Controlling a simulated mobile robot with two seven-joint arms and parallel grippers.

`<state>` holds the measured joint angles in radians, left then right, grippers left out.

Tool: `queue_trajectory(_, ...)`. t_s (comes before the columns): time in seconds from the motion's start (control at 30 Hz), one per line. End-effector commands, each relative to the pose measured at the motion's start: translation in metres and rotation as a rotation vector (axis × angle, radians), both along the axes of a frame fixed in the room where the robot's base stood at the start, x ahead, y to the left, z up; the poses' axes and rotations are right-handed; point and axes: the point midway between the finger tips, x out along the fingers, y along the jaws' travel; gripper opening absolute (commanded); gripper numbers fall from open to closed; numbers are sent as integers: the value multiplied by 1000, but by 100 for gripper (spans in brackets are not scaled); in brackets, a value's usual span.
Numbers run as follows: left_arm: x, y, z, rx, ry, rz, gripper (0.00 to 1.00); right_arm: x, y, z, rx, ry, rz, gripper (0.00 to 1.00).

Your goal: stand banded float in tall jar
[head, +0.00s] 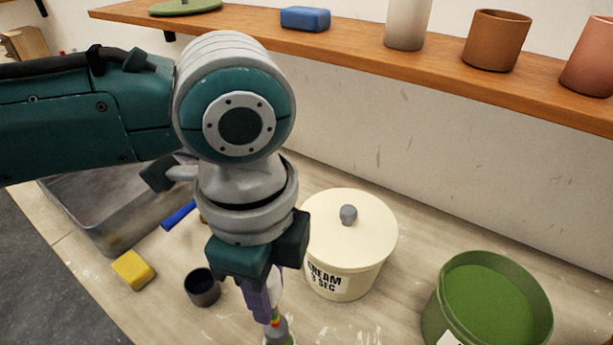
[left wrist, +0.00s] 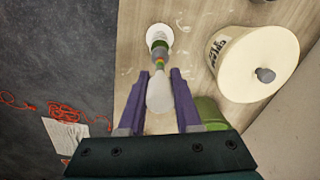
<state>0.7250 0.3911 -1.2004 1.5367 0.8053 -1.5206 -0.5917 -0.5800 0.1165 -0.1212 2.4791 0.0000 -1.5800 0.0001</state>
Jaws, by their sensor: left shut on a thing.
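My left gripper (head: 262,298) points down over the bench. In the left wrist view its purple fingers (left wrist: 160,88) are shut on the banded float's pale bulb (left wrist: 159,97). Beyond the bulb, the float's coloured bands (left wrist: 159,64) and a grey-green section show. In the head view the bands (head: 275,318) show just below the fingers, near the bottom edge. The far end of the float meets or overlaps a white round thing (left wrist: 160,30); I cannot tell whether this is the tall jar or whether the float is inside it. My right gripper is out of view.
A lidded cream pot (head: 347,235) stands right of my gripper, and a green pot (head: 490,300) stands farther right. A dark cup (head: 202,287), a yellow block (head: 133,270) and a grey tray (head: 110,225) are to the left. A wooden shelf (head: 350,45) runs along the wall.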

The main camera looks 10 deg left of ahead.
Motion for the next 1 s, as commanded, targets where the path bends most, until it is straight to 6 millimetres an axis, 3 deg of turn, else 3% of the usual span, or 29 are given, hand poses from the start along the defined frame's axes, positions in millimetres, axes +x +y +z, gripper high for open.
queue_trajectory(0.17,0,0,-19,1,-1,0,0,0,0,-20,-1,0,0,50)
queue_trajectory(1.0,0,0,-92,-1,1,0,0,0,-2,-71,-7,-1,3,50)
